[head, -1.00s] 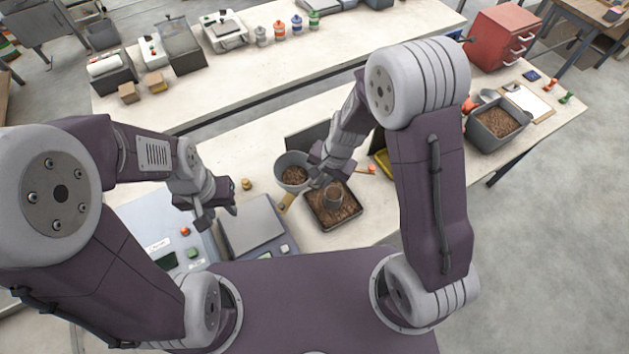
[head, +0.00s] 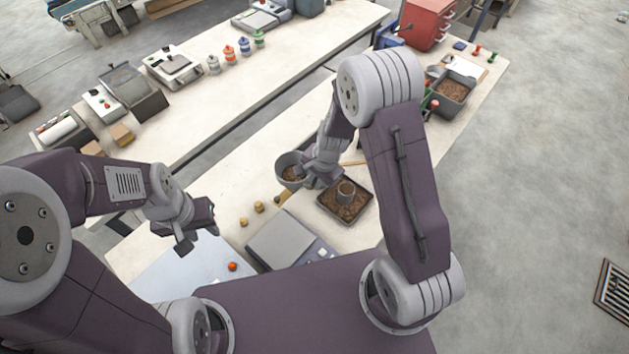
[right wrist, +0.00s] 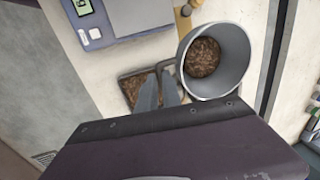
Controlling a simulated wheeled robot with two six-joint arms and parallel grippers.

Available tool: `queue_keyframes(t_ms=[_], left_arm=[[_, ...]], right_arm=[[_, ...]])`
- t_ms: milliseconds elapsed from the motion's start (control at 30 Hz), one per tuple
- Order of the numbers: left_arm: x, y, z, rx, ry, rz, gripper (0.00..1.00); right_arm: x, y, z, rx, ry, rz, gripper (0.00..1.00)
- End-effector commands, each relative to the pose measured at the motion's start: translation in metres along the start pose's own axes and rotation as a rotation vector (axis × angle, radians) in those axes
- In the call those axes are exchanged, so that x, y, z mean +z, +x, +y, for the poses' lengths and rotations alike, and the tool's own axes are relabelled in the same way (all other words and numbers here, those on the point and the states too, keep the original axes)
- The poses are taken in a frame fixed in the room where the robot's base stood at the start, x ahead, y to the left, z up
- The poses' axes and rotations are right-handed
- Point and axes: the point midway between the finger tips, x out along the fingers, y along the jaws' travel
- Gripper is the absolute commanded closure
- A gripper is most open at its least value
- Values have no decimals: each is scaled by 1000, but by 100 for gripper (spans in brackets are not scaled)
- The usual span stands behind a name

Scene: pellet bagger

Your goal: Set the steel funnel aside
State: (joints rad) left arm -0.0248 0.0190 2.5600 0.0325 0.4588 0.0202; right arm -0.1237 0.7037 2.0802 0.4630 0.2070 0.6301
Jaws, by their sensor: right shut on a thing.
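The steel funnel (head: 291,172) looks like a grey, wide-rimmed cone with brown pellets showing inside. It stands just left of a dark tray in the head view, and its open top fills the upper middle of the right wrist view (right wrist: 240,55). My right gripper (head: 314,181) is beside the funnel, shut on its side handle; in the right wrist view the fingers (right wrist: 160,90) meet at that handle. Whether the funnel's bottom touches anything is hidden. My left gripper (head: 199,238) is open and empty, above the left of the near bench.
Small brass-coloured weights (head: 258,207) lie behind the scale. A grey pellet bin (head: 440,97) is at the far right. Bare bench lies around the weights.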

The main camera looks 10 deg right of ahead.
Motion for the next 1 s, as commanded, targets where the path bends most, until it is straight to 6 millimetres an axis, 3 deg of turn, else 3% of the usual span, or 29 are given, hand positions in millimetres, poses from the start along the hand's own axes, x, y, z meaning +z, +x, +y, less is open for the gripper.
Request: queue_keyframes(t_ms=[400,467,767,867,1000], left_arm=[[0,0,0,0,0,0,64],[0,0,0,0,0,0,64],[0,-1,0,0,0,0,64],[0,-3,0,0,0,0,64],[0,-4,0,0,0,0,64]], right_arm=[[0,0,-1,-1,9,0,100],[0,0,-1,-1,9,0,82],[0,-1,-1,-2,8,1,82],[0,-12,-2,-4,7,2,82],[0,-43,-3,-7,6,4,82]])
